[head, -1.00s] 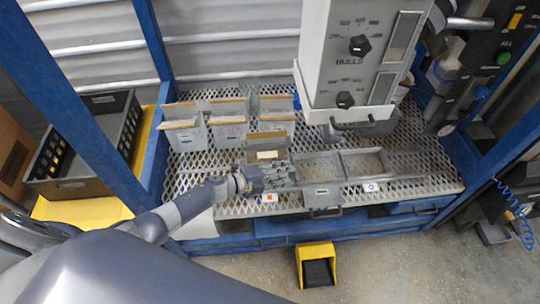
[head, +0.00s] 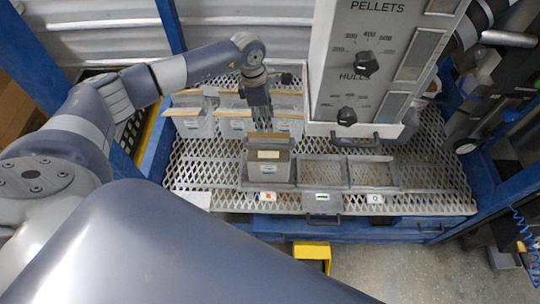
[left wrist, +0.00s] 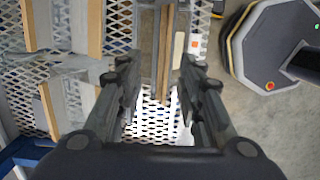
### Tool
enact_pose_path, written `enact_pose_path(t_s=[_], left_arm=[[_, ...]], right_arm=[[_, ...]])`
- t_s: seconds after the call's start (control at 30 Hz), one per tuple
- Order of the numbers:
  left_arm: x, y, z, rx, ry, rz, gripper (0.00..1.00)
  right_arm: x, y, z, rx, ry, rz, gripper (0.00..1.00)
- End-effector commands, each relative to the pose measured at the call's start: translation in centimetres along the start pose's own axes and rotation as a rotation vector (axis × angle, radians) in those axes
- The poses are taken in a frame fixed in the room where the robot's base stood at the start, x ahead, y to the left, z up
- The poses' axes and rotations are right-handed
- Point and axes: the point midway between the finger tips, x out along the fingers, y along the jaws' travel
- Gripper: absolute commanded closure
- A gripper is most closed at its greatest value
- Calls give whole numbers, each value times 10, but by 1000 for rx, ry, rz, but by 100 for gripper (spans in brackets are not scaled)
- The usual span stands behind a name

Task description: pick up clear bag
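A clear, greyish bag (head: 268,173) with a brown top edge and a pale label stands upright in the left bay of the tray rack. Several similar bags (head: 235,129) with brown tops stand in rows behind it. My left gripper (head: 262,121) hangs down from above, just behind and above the bag in the bay, in front of the back rows. In the left wrist view, its fingers (left wrist: 160,88) are apart with nothing gripped. The bag's brown top edge (left wrist: 165,50) shows upright between and beyond them. My right gripper is out of view.
The metal mesh table (head: 430,185) has free room at the right. The middle bay (head: 322,173) and right bay (head: 370,174) look empty. A grey dispenser (head: 375,70) with knobs overhangs the right side. A blue frame post (head: 172,25) stands at the left.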

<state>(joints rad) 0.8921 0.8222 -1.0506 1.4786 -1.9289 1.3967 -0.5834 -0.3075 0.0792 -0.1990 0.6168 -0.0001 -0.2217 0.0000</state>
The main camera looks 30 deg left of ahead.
Motion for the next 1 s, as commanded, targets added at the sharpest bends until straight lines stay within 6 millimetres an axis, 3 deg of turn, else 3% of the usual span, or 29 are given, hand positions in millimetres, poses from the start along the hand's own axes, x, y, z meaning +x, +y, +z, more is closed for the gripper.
enact_pose_path(t_s=[0.17,0.57,1.0], left_arm=[[16,0,0,-1,-1,0,65],[64,-5,2,-2,-2,0,65],[68,-5,2,-2,-3,1,65]], right_arm=[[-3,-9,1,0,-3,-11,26],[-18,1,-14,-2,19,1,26],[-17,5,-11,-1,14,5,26]])
